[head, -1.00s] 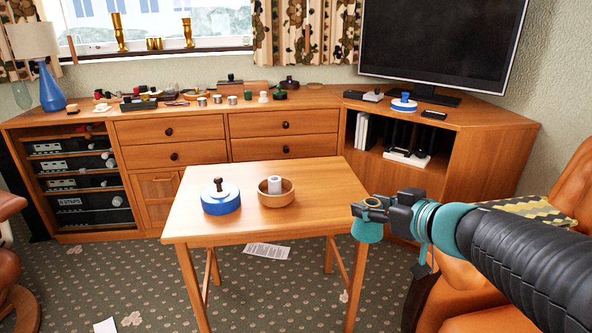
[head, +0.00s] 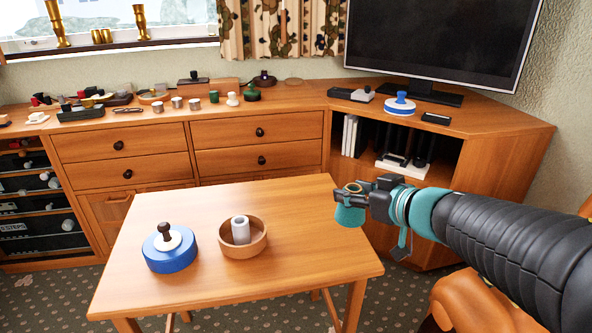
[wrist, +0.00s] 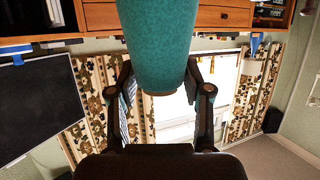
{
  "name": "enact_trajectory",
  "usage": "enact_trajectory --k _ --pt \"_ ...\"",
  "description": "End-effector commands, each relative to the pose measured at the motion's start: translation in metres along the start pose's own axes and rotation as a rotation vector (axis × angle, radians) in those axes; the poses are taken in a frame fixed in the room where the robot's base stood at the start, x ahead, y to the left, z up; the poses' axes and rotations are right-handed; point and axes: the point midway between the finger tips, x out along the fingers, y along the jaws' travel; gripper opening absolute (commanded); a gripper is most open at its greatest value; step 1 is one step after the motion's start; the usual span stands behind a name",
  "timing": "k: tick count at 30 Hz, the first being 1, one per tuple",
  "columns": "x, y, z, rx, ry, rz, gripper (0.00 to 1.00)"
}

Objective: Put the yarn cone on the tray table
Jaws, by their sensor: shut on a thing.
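The yarn cone (head: 350,216) is teal and hangs below my gripper (head: 352,194) in the head view. In the wrist view the teal cone (wrist: 160,45) fills the space between the two fingers (wrist: 162,92), which are shut on it. The tray table (head: 300,205) is a small wooden table left of my gripper. The cone shows just past the table's right edge and looks higher than the top. The gap between them is hard to judge.
A blue lidded pot (head: 170,250) and a wooden bowl (head: 245,240) holding a pale cylinder (head: 240,229) stand on the table's left and middle. The table's right and back parts are bare. A cluttered sideboard (head: 225,115) stands behind. An orange chair (head: 465,303) is at lower right.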

Motion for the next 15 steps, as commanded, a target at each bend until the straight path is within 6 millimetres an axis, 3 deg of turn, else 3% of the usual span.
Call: enact_trajectory --k 9,15 --pt "0.072 -0.016 0.018 0.001 -0.005 -0.008 0.11" --pt "0.108 -0.021 0.026 0.000 -0.003 -0.002 0.11"
